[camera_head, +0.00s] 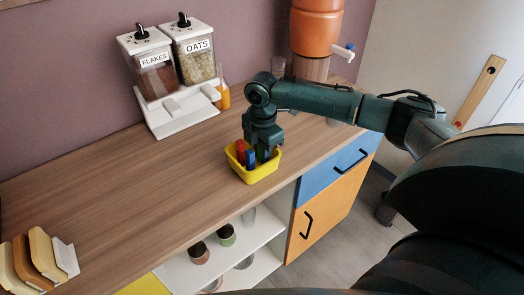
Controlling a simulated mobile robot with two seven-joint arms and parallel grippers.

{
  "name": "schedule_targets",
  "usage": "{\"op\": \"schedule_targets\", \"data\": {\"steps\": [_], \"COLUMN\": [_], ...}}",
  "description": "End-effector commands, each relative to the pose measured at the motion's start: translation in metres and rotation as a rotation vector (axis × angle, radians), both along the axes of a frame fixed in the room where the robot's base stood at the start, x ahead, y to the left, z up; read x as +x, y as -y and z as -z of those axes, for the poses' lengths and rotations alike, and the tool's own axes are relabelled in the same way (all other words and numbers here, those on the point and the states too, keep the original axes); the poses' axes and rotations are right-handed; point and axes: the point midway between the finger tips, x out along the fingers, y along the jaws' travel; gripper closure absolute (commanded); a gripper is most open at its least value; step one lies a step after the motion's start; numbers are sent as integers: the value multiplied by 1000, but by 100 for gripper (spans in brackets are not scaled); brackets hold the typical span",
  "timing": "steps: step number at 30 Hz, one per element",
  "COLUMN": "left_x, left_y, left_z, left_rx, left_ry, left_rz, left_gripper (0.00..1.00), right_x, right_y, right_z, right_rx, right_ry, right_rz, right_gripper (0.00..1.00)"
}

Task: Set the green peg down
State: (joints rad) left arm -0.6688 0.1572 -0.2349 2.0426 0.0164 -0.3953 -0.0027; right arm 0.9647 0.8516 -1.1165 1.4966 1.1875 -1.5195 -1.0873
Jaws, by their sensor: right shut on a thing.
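My right gripper (263,148) points down over a small yellow tray (262,176) on the wooden counter. It is shut on the green peg (264,156), of which only a small dark green part shows between the fingers. The peg is upright and low, within the tray's outline; I cannot tell whether it touches the tray floor. A red peg (241,151) and a blue peg (250,158) stand in the tray just left of the gripper. My left gripper is out of view.
A white dispenser stand (182,117) with flakes and oats is behind left. A bottle of orange liquid (223,96) is beside it. An orange drink dispenser (316,32) is at the back. The counter left of the tray is clear.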

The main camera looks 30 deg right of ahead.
Motion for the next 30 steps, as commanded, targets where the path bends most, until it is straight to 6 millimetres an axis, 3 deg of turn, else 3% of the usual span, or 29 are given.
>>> {"op": "schedule_targets", "data": {"steps": [7,8,16,24,30], "left_x": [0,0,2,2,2], "left_y": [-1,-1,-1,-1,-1], "left_z": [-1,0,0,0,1], "left_rx": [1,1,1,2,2], "left_ry": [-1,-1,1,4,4], "left_rz": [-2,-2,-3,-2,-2], "left_gripper": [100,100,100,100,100], "right_x": [0,0,0,1,1], "right_y": [0,0,0,0,0], "right_z": [2,2,2,0,-28], "right_rx": [1,1,0,0,1], "right_ry": [-1,0,0,2,5], "right_rz": [0,1,0,0,-1], "right_gripper": [100,82,61,61,61]}}
